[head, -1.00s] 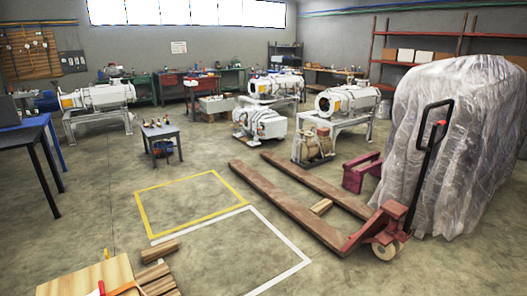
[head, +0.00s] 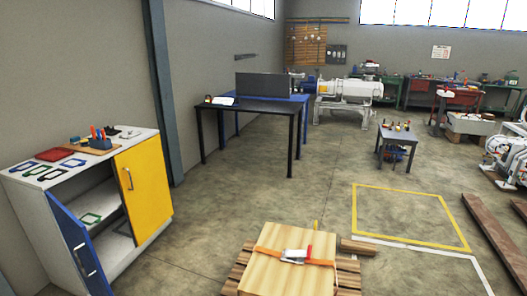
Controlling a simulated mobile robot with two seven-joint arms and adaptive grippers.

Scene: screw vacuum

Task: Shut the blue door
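A white cabinet (head: 33,184) stands at the left of the head view against the grey wall. Its blue door (head: 78,245) is swung open at the near left side, with a metal handle (head: 85,257) on its face. The yellow door (head: 144,186) on the right of the cabinet front is shut. Neither of my grippers is in view.
A pallet (head: 348,277) with a wooden crate (head: 285,250) stands on the floor right of the cabinet. A dark table (head: 257,106) is behind. Floor (head: 190,262) between cabinet and pallet is clear. Tools and frames lie on the cabinet top.

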